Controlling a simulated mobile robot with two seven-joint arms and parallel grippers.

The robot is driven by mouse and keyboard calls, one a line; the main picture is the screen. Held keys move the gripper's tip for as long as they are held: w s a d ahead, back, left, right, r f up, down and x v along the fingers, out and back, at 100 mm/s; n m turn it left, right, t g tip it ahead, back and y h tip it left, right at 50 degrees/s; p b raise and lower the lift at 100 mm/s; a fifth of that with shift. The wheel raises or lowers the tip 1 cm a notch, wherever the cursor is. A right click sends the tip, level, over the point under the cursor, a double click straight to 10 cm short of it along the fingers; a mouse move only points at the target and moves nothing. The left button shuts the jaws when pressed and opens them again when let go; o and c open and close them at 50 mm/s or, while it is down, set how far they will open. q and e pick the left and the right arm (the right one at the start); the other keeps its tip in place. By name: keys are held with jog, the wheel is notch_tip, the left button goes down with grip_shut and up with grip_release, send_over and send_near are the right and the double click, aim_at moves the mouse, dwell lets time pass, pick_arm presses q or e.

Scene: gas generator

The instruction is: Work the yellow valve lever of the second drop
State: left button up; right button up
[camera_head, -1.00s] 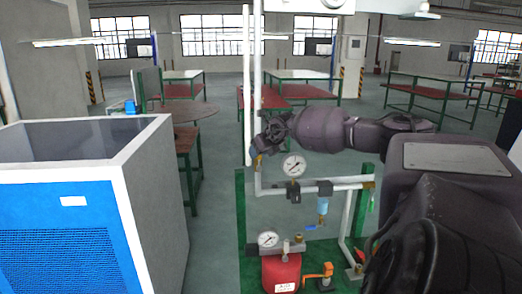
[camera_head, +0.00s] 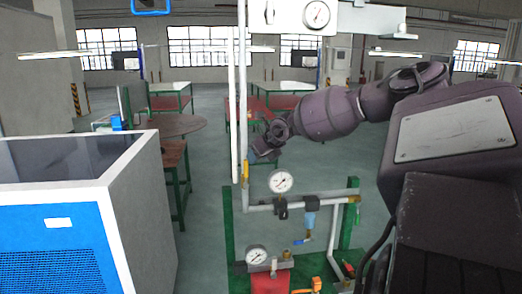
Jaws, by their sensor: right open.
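A small yellow valve lever (camera_head: 246,172) shows on the thin white vertical pipe (camera_head: 242,100), just above its bend into a horizontal pipe. It looks upright, in line with the pipe. My right gripper (camera_head: 257,157) comes in from the right and is open, its fingers pointing down and left. It is close to the right of the pipe, slightly above the lever; a small gap seems to show between them. The right wrist hides part of the background, but the lever is in plain view. My left gripper is not in view.
A pressure gauge (camera_head: 281,181) and a blue-handled valve (camera_head: 303,241) sit on the pipework below. A lower gauge (camera_head: 257,256) stands above a red cylinder (camera_head: 270,281). A green frame (camera_head: 348,220) stands at right. A blue-and-grey cabinet (camera_head: 140,200) fills the left.

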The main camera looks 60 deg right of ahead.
jog(key=shift+s+a+r+p, duration=0.1)
jog(key=shift+s+r+p, duration=0.2)
jog(key=shift+s+r, duration=0.2)
dwell(0.4)
